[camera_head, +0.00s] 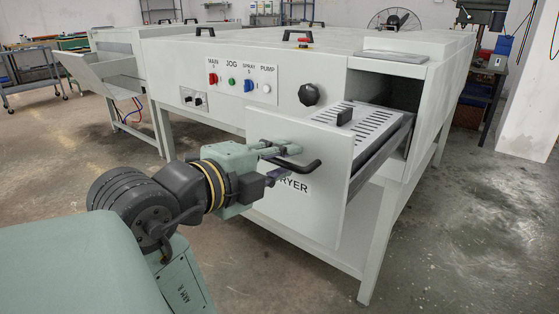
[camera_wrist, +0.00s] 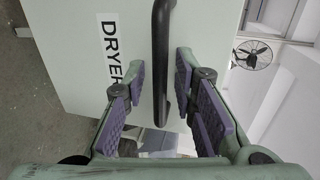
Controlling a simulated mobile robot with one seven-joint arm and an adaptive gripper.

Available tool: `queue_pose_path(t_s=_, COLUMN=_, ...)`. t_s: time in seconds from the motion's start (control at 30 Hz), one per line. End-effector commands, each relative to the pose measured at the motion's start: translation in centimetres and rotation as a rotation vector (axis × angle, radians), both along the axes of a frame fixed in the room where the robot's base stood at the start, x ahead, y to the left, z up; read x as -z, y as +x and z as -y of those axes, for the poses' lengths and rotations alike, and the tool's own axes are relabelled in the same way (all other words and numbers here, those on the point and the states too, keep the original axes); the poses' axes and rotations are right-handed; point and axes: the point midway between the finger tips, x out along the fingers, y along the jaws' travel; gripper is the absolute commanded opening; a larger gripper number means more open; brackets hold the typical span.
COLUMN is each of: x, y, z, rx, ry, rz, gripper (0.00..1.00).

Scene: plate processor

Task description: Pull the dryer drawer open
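The dryer drawer (camera_head: 295,215) is pulled out from the machine, with its perforated top showing behind the front panel marked DRYER. Its black bar handle (camera_head: 312,168) stands out from that panel. My gripper (camera_head: 284,162) is at the handle, with one finger above it and one below it. In the wrist view the handle (camera_wrist: 161,40) runs between the purple finger pads, with a gap on each side. The gripper is open around the handle. The DRYER label (camera_wrist: 112,50) is left of the handle there.
The machine's control panel (camera_head: 240,80) has buttons and a black knob (camera_head: 309,94) above and behind the drawer. A small black handle (camera_head: 345,116) sits on the drawer's top. A machine leg (camera_head: 375,245) stands at the right. The concrete floor (camera_head: 460,240) at the right is clear.

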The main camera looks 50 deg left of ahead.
Motion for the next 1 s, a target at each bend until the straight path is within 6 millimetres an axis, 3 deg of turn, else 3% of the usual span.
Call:
queue_pose_path(t_s=0.3, x=0.0, y=-0.1, z=0.0, rx=-0.001, ry=0.000, rz=0.001, gripper=0.29)
queue_pose_path(t_s=0.43, x=-0.3, y=-1.0, z=0.2, rx=-0.003, ry=0.001, rz=0.003, gripper=0.29)
queue_pose_path(t_s=0.8, x=-1.9, y=-8.2, z=1.8, rx=-0.006, ry=0.003, rz=0.001, gripper=0.29)
queue_pose_path(t_s=1.0, x=-2.4, y=-10.8, z=2.5, rx=-0.004, ry=0.001, rz=0.001, gripper=0.29)
